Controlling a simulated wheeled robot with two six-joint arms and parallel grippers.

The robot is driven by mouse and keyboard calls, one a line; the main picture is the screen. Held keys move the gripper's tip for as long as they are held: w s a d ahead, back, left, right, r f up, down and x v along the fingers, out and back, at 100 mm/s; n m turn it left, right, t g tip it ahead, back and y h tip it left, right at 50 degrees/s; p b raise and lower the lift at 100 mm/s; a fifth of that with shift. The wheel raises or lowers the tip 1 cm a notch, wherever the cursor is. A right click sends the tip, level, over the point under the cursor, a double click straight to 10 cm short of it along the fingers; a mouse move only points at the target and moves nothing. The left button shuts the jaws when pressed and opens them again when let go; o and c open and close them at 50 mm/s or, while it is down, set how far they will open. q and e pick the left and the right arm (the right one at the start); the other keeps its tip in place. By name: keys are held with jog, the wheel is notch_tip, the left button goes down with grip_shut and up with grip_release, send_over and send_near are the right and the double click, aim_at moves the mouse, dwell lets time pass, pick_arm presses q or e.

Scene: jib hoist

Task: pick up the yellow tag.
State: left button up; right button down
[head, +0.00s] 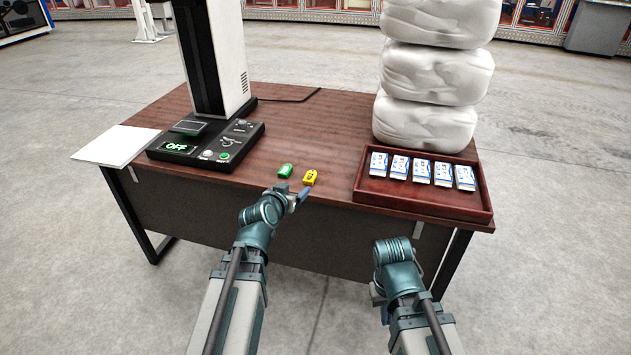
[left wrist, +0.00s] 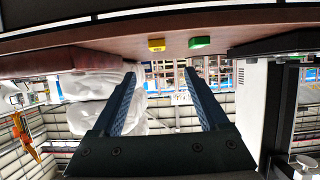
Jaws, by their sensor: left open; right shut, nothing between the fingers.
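The yellow tag (head: 310,177) lies on the brown table near its front edge, just right of a green tag (head: 285,170). In the left wrist view, which looks upside down, the yellow tag (left wrist: 157,45) shows beyond the fingertips, roughly between their lines, with the green tag (left wrist: 199,42) to its right. My left gripper (head: 303,194) is at the table's front edge, just short of the yellow tag; its two fingers (left wrist: 159,72) are spread and empty. My right gripper (head: 378,294) is low in front of the table, mostly hidden by its own wrist, and holds nothing.
A black control box (head: 205,146) with a green "OFF" display and a tall white column (head: 228,60) stand at the left of the table. A red-brown tray (head: 425,203) with several blue-white cards is at the right, before stacked white bags (head: 425,125). A white sheet (head: 115,146) overhangs the left edge.

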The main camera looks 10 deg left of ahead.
pick_arm(q)
jog(key=b, duration=0.3)
send_near(310, 175)
jog(key=x, duration=0.2)
jog(key=shift+w+a+f, duration=0.1)
jog(key=shift+w+f, duration=0.2)
jog(key=shift+d+b+x, duration=0.2)
jog(key=shift+b+x, duration=0.85)
jog(key=shift+x, duration=1.65)
jog(key=shift+r, duration=0.15)
jog(key=shift+c, duration=0.4)
grip_shut()
